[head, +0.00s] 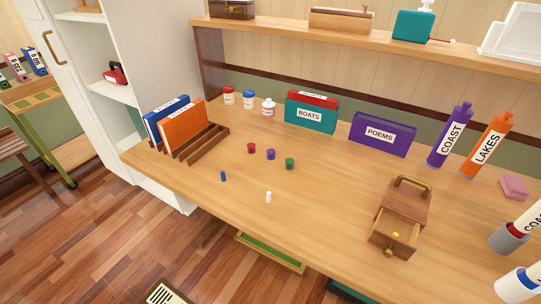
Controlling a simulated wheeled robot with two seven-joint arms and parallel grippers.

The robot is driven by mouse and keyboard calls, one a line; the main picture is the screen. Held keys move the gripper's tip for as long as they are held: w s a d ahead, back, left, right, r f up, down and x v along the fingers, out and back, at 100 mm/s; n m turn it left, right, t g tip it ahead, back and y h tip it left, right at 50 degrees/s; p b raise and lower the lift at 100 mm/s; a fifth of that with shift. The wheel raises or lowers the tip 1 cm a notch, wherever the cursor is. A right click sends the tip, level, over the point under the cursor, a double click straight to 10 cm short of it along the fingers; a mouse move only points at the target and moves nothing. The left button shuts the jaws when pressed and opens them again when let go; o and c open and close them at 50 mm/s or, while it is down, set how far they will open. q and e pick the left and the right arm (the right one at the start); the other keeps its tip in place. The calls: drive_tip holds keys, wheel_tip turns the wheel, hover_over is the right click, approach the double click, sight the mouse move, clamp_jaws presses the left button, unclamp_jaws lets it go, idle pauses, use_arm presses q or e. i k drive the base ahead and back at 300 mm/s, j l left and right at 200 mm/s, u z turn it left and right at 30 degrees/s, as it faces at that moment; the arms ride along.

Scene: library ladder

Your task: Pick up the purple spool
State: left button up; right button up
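The purple spool (270,154) is a small, short cylinder standing on the wooden desk (330,205), a little left of the middle of the head view. A red spool (251,148) stands close to its left and a green spool (290,163) to its right, with gaps between them. Nothing covers the purple spool. Neither of my grippers is in view.
A brown book rack (205,147) stands to the left. Behind are small jars (249,100), a teal BOATS book (310,113) and a purple POEMS box (382,135). A blue piece (223,176) and white piece (268,197) lie nearer. An open-drawer box (405,205) stands right.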

sight(270, 153)
drive_tip(key=i+j+z, duration=0.15)
drive_tip(key=z, duration=0.2)
drive_tip(key=i+j+z, duration=0.1)
drive_tip(key=j+z, duration=0.55)
drive_tip(key=i+j, duration=0.05)
